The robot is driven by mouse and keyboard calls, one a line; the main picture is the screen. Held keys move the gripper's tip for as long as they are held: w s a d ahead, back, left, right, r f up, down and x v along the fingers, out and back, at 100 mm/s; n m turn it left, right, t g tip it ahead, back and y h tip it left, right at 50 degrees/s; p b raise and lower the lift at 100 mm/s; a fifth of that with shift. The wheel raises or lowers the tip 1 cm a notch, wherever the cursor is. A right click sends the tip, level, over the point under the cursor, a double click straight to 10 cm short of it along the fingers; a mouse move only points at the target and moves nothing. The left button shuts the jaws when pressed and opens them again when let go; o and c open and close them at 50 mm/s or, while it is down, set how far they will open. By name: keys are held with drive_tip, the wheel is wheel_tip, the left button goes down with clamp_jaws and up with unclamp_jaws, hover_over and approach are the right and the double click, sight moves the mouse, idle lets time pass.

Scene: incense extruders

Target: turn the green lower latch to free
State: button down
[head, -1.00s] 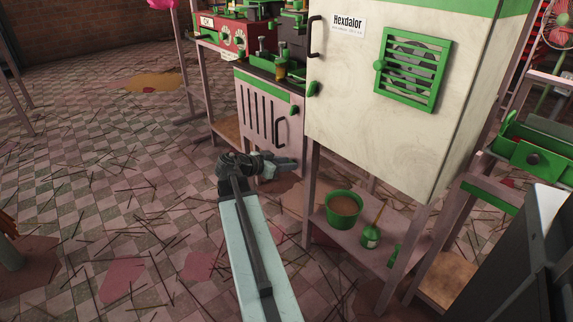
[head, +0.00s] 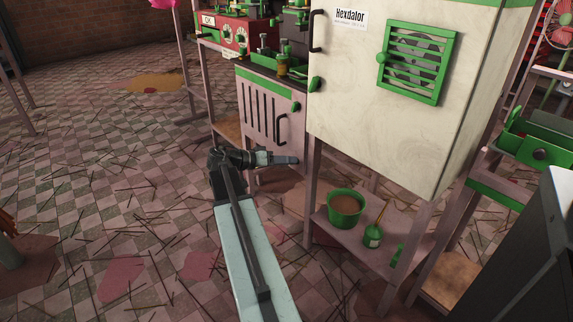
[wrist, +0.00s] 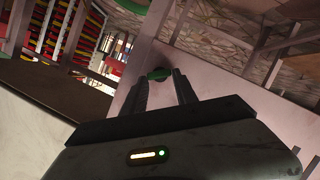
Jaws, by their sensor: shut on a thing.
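The green lower latch (wrist: 159,74) shows in the wrist view as a small green knob on a pale pinkish panel. My gripper (wrist: 161,78) has a finger on each side of it and is shut on it. In the head view my gripper (head: 296,160) is at the lower front of the small pinkish cabinet (head: 258,118), below its dark handle (head: 281,130). The lower latch is hidden there behind my gripper. A green upper latch (head: 296,106) sits near the cabinet's top right corner.
A large cream cabinet (head: 360,130) with a green vent (head: 417,62) stands just right. Below it a shelf holds a green bucket (head: 345,208) and a green bottle (head: 373,235). Thin sticks lie scattered on the open tiled floor (head: 110,190) at left.

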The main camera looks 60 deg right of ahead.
drive_tip(key=shift+w+f+n+g+b, duration=0.15)
drive_tip(key=shift+n+g+b, duration=0.3)
drive_tip(key=shift+n, duration=0.2)
drive_tip(key=shift+w+f+n+g+b, duration=0.1)
drive_tip(key=shift+n+g+b, duration=0.25)
drive_tip(key=shift+n+b, duration=0.25)
drive_tip(key=shift+n, duration=0.25)
drive_tip(key=c, duration=1)
unclamp_jaws()
drive_tip(key=shift+o, duration=0.2)
drive_tip(key=p+v, duration=0.1)
drive_tip(key=v, duration=0.6)
drive_tip(key=shift+w+a+p, duration=0.25)
drive_tip(key=shift+a+p, duration=0.05)
